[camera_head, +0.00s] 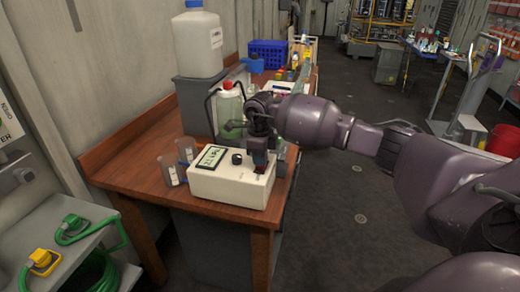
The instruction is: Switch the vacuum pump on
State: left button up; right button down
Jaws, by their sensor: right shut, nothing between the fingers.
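The vacuum pump is probably the cream-white box (225,190) near the front edge of the wooden table, in the head view. Its top carries a dark-framed display panel (210,157) and a black knob (237,158). My right gripper (260,168) points down over the right end of the box, its fingers shut with nothing between them. The fingertips are at or just above the box's top; whether they touch is unclear. They hide that part of the top, and no switch can be made out. My left gripper is not in view.
Two clear beakers (170,171) stand left of the box. A greenish bottle with a red cap (229,88) stands behind it, close to my right wrist. A white jug (198,45) sits on a grey block (197,105). Open floor (345,215) lies right of the table.

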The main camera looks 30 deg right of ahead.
jog(key=shift+f, duration=0.2)
dwell(0.3)
jog(key=shift+f, duration=0.2)
jog(key=shift+r, duration=0.1)
jog(key=shift+w+d+r, duration=0.1)
jog(key=shift+w+d, duration=0.1)
jog(key=shift+w+d+r+b, duration=0.2)
jog(key=shift+w+d+b, duration=0.1)
jog(key=shift+b, duration=0.1)
jog(key=shift+r, duration=0.1)
